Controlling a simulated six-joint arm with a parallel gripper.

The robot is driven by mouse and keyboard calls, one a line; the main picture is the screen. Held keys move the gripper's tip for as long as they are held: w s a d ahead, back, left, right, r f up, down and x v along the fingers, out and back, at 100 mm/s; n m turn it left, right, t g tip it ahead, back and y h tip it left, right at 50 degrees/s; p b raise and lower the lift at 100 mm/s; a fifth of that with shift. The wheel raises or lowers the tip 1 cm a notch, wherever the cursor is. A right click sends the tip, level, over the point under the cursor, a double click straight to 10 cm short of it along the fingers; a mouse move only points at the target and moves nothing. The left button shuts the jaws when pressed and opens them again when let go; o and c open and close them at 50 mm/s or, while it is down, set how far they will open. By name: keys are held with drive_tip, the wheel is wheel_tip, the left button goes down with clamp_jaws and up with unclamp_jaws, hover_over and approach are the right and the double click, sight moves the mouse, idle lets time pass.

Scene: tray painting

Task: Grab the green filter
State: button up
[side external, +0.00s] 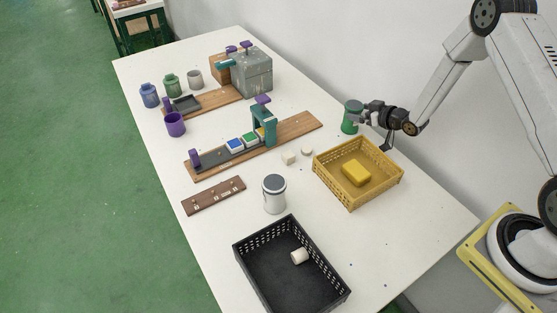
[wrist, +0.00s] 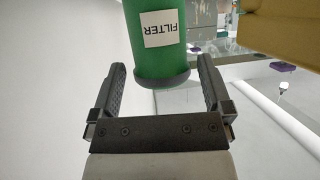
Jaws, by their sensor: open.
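The green filter (side external: 350,117) is an upright green cylinder with a dark rim, on the white table near the wall, behind the yellow basket. In the wrist view the green filter (wrist: 158,45) shows a white label reading FILTER and lies just beyond the fingertips, roughly centred between them. My gripper (side external: 368,116) is beside it on its right in the side view. In the wrist view my gripper (wrist: 160,80) has its two fingers apart with nothing held between them. The filter's far side is hidden.
A yellow basket (side external: 331,181) holding a yellow block (side external: 356,173) stands close in front. A white canister (side external: 274,197) and a black basket (side external: 247,262) are nearer the front. A wooden board with a green frame (side external: 269,124) lies left. The wall is close behind.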

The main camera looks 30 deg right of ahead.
sight(357, 106)
drive_tip(key=shift+x, duration=1.65)
drive_tip(key=c, duration=1.1)
drive_tip(key=shift+r, duration=0.2)
drive_tip(key=shift+r, duration=0.75)
drive_tip(key=s+a+r, duration=0.1)
drive_tip(key=s+r, duration=0.2)
drive_tip(key=s, duration=0.1)
drive_tip(key=s+a+r, duration=0.1)
drive_tip(key=s+r, duration=0.3)
drive_tip(key=s, duration=0.1)
drive_tip(key=s+a+r, duration=0.1)
drive_tip(key=s+r, duration=0.3)
drive_tip(key=shift+s+r, duration=0.1)
drive_tip(key=shift+s, duration=0.3)
